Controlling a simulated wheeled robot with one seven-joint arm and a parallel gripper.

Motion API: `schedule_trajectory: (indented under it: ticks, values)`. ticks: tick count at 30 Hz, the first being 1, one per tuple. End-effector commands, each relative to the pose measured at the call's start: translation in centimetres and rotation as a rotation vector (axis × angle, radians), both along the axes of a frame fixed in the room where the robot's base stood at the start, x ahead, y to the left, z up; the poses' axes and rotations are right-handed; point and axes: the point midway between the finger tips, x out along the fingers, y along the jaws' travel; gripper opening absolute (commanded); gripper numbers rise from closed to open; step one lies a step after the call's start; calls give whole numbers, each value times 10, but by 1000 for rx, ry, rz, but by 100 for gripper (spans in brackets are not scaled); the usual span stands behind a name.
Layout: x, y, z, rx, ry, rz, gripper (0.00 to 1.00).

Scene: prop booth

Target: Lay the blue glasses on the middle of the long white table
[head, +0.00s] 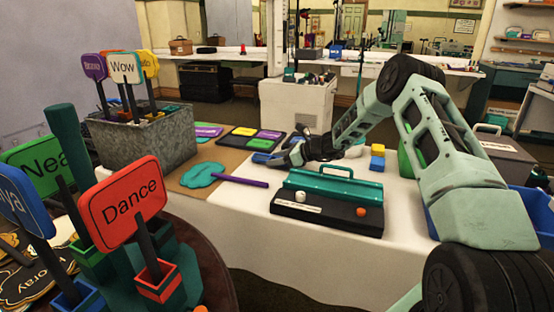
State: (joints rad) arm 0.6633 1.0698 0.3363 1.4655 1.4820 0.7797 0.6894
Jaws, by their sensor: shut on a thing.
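My gripper (283,156) is low over the near white-topped table (238,212), behind the black and teal case. It is shut on a small blue thing (262,158), which shows at its left tip. This looks like the blue glasses, but it is small and partly hidden by the fingers, so its shape is not clear. I cannot tell whether it touches the table. My arm reaches in from the right and hides part of the table.
The black case (330,213) with a teal handle stands at the table's front. A purple stick (240,181), teal cloth-like piece (203,174) and dark tray (251,140) lie left. Yellow and blue blocks (377,157) stand right. A grey bin (150,135) holds signs. White counters (225,53) line the back.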

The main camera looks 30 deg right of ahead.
Motion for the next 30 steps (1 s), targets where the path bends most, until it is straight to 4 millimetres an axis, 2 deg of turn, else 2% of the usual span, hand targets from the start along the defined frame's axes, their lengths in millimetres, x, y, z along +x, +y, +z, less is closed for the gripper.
schedule_trajectory:
  ticks: [1,2,3,4,14,16,30]
  values:
    - [0,0,-3,0,0,0,26]
    - [0,0,-2,0,0,0,57]
    - [0,0,-1,0,0,0,68]
    - [0,0,-1,0,0,0,70]
    - [0,0,3,0,0,0,70]
    - [-5,-5,5,-1,0,-2,70]
    - [-71,-56,39,-1,1,-3,70]
